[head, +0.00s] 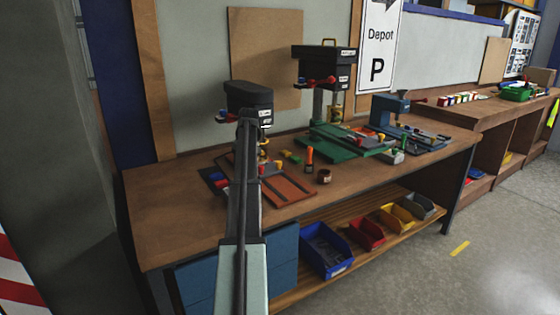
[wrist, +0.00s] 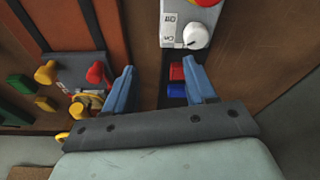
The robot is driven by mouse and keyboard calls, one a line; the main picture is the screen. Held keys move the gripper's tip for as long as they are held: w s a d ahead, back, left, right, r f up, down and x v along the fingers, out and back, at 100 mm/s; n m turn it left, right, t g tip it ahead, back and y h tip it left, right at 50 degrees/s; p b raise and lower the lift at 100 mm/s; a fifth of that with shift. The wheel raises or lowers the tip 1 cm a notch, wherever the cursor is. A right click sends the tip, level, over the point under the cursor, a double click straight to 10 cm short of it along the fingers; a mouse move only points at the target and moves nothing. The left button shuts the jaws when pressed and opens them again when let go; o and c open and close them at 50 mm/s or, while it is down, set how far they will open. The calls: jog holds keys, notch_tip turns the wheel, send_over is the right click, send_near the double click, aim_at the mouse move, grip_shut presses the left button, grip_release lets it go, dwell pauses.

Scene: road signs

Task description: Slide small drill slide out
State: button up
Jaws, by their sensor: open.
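The small drill (head: 248,96) has a black head and stands at the left of the workbench in the head view. An orange-brown plate on a dark base, which looks like its slide (head: 290,190), lies below it. Orange panels (wrist: 107,25) also show at the top left of the wrist view. My gripper (wrist: 162,88) is open, with blue fingers apart and nothing clamped. A red and blue piece (wrist: 177,80) on a dark strip shows between the fingers, nearer the right one. In the head view my arm covers part of the drill and its base, and hides the fingertips.
A grey box with a white knob (wrist: 196,36) is just beyond the right finger. Red (wrist: 98,73) and yellow (wrist: 45,72) knobs lie left of the fingers. A larger drill (head: 324,65) with a green base (head: 330,146) stands to the right. The bench's left end is clear.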

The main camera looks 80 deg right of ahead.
jog(key=s+d+r+t+y, duration=0.1)
jog(key=s+d+r+t, duration=0.15)
jog(key=s+d, duration=0.85)
jog(key=n, duration=0.6)
send_near(280, 162)
jog(key=shift+n, duration=0.3)
jog(key=x, duration=0.9)
jog(key=shift+w+d+r, duration=0.15)
jog(key=shift+w+d, duration=0.1)
jog(key=shift+w, duration=0.05)
jog(key=shift+c, duration=0.5)
grip_shut()
